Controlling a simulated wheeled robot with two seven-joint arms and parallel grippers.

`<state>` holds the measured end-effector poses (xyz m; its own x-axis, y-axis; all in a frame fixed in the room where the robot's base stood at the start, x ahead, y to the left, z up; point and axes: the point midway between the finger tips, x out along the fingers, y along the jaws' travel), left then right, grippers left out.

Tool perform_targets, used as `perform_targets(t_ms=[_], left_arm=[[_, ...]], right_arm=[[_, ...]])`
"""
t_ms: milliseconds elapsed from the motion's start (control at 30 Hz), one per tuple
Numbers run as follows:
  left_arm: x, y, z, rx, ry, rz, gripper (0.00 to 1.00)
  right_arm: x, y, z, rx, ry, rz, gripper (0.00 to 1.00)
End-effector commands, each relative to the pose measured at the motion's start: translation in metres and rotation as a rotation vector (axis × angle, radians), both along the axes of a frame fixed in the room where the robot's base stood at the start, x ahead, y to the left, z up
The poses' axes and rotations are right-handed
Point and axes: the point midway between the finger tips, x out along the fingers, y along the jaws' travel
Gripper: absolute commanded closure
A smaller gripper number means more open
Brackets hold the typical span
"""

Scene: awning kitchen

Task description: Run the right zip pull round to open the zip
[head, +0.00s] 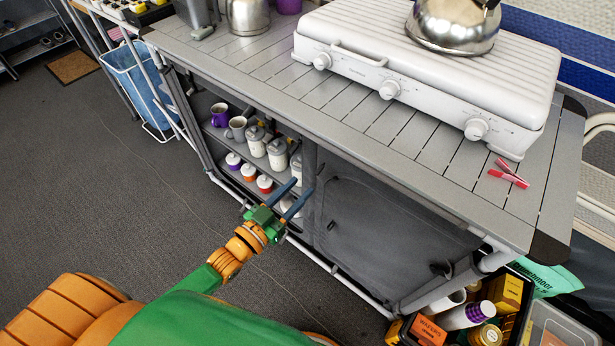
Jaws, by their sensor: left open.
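The grey fabric cupboard under the worktop has a right door panel (385,235) that is closed, with a zip line (400,185) curving round its edge. A small dark tab (441,269) shows near the panel's lower right corner; I cannot tell for sure that it is the zip pull. My left gripper (301,187) is open, its two blue fingers apart and pointing up beside the panel's left edge, in front of the divider between the two compartments. My right gripper is not in view.
The left compartment is open, with mugs (236,129) and jars (277,154) on its shelves (215,135). A white stove (430,70) with a kettle (455,25) and a red peg (508,174) are on the worktop (340,100). A crate of groceries (560,325) stands at lower right. The floor in front is clear.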

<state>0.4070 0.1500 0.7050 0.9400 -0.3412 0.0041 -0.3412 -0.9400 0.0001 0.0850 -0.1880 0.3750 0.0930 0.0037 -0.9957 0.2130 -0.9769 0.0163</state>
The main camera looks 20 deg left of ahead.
Motion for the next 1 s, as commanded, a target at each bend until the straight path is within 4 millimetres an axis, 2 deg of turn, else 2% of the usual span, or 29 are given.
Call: perform_targets(t_ms=[267,400,467,600,800,1000], left_arm=[[-0.003,0.001,-0.001,-0.001,-0.002,-0.001,0.56],[-0.003,-0.002,-0.024,-0.004,-0.002,-0.011,0.56],[-0.002,0.0,-0.021,0.0,-0.001,-0.003,0.56],[0.016,-0.006,-0.012,-0.001,-0.002,0.0,0.56],[0.051,-0.019,-0.012,-0.001,0.0,0.0,0.56],[0.064,-0.024,-0.011,0.001,0.002,-0.001,0.56]], right_arm=[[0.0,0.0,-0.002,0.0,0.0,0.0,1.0],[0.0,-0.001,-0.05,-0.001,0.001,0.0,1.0],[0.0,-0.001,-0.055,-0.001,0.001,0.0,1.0],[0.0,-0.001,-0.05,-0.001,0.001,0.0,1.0],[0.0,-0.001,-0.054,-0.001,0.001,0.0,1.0],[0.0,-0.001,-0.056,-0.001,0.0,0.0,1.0]])
